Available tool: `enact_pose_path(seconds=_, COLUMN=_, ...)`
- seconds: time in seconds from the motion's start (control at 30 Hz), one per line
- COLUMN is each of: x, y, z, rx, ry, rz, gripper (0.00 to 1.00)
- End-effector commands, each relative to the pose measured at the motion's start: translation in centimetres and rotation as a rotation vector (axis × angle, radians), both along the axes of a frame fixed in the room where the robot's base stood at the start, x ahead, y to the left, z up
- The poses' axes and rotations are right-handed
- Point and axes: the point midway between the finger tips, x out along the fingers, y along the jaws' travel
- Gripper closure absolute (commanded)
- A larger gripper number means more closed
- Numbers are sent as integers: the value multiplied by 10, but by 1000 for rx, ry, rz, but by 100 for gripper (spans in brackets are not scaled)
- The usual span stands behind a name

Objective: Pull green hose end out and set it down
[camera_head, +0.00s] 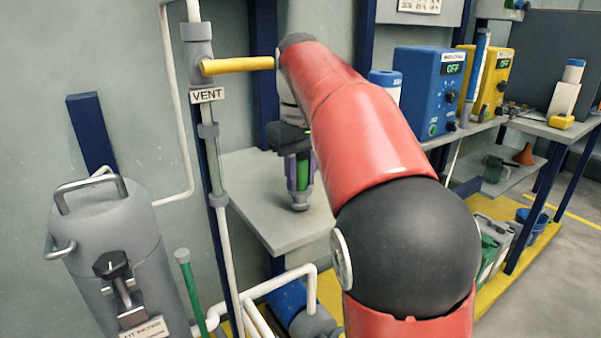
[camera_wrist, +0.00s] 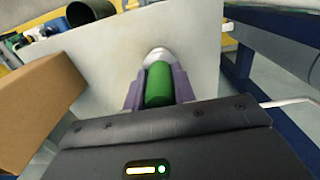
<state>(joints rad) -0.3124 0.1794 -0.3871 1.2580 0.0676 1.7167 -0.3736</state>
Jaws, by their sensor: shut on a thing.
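My gripper (camera_head: 298,180) points down over the grey shelf (camera_head: 262,222) at mid-picture in the head view. Its purple-grey fingers are shut on the green hose end (camera_head: 302,172), a short green cylinder with a grey tip at its lower end. In the wrist view the green hose end (camera_wrist: 158,85) lies between the two fingers, with its pale tip beyond them. I cannot tell whether the tip touches the shelf. My red and black arm hides part of the shelf's right side.
A grey tank (camera_head: 105,245) and a green upright pipe (camera_head: 192,295) stand at left, beside the white vent pipe (camera_head: 216,160). A blue box (camera_head: 425,95) and a yellow box (camera_head: 490,80) stand right. A brown block (camera_wrist: 40,95) shows in the wrist view. Bare shelf lies around the tip.

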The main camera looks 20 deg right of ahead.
Motion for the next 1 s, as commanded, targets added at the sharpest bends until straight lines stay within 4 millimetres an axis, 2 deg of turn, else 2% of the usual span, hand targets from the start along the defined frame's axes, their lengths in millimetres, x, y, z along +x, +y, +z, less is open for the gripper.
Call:
enact_pose_path(seconds=0.63, x=0, y=0, z=-12, rx=0, ry=0, rz=0, gripper=100)
enact_pose_path(seconds=0.67, x=0, y=0, z=-12, rx=0, ry=0, rz=0, gripper=72)
enact_pose_path(seconds=0.7, x=0, y=0, z=-11, rx=0, ry=0, rz=0, gripper=67)
enact_pose_path(seconds=0.83, x=0, y=0, z=-11, rx=0, ry=0, rz=0, gripper=50)
enact_pose_path(seconds=1.0, x=0, y=0, z=-11, rx=0, ry=0, rz=0, gripper=48)
